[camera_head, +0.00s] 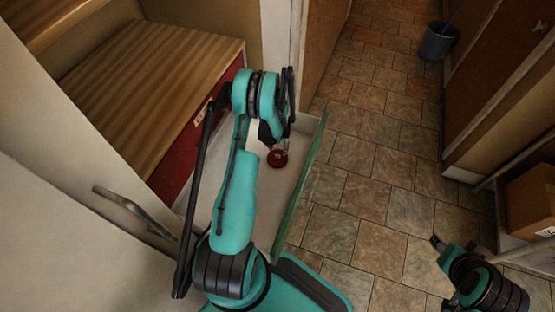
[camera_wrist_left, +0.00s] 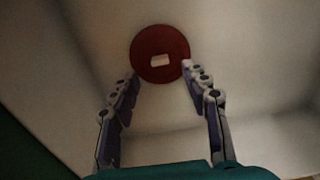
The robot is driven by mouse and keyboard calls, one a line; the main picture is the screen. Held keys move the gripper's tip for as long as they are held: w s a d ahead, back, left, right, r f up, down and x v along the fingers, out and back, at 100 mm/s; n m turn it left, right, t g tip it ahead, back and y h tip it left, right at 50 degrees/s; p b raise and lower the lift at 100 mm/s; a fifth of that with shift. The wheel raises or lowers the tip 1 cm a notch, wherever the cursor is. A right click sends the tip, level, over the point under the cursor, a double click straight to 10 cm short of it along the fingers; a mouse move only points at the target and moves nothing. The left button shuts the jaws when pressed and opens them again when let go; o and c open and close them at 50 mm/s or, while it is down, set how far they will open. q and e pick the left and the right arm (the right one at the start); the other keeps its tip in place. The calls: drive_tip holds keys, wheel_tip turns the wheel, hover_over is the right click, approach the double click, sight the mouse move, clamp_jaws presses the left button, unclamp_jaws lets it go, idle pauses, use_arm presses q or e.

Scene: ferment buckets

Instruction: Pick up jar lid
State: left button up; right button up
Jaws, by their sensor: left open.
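The jar lid is a red disc with a small white mark at its middle; it lies on a pale surface in the left wrist view (camera_wrist_left: 160,42). In the head view the red lid (camera_head: 277,159) shows below the end of my left arm. My left gripper (camera_wrist_left: 158,76) is open and empty, its two fingers pointing at the lid, with the tips near its lower edge. In the head view the left gripper (camera_head: 277,140) hangs just above the lid. Whether a finger touches the lid cannot be told. My right arm shows at the lower right; its fingertips are not clear.
The lid lies in a pale-floored space beside a green-edged panel (camera_head: 302,190). A wooden shelf top (camera_head: 150,75) with a red front stands left. A handle (camera_head: 136,207) is on the near left panel.

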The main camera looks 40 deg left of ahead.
sight(278, 157)
use_arm(q)
wheel_tip(278, 157, down, 5)
drive_tip(key=b, duration=0.2)
drive_tip(key=shift+s+f+b, duration=0.1)
drive_tip(key=shift+f+b, duration=0.1)
drive_tip(key=shift+b, duration=0.2)
drive_tip(key=shift+r, duration=0.1)
drive_tip(key=c, duration=1)
drive_tip(key=shift+o, duration=0.2)
